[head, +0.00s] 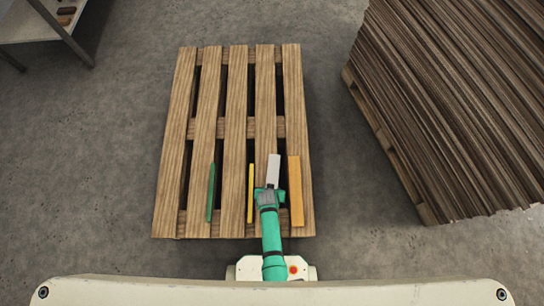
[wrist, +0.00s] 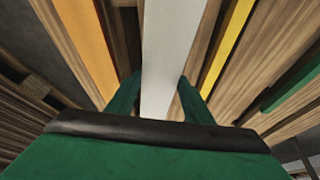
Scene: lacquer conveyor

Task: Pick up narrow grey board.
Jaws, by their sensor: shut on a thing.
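The narrow grey board (head: 273,170) lies lengthwise over the wooden pallet, its far part showing beyond my gripper. My gripper (head: 271,189) is at the near part of this board and covers it in the head view. In the wrist view the grey board (wrist: 172,50) runs between the two green fingers of my gripper (wrist: 160,92), which are shut on it. I cannot tell whether the board is lifted off the pallet.
The pallet (head: 236,95) has open gaps between its slats. An orange board (head: 295,190) lies close right of the grey one; a thin yellow board (head: 250,188) and a green board (head: 211,192) lie left. A tall stack of brown sheets (head: 450,110) stands right. A table (head: 40,25) is upper left.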

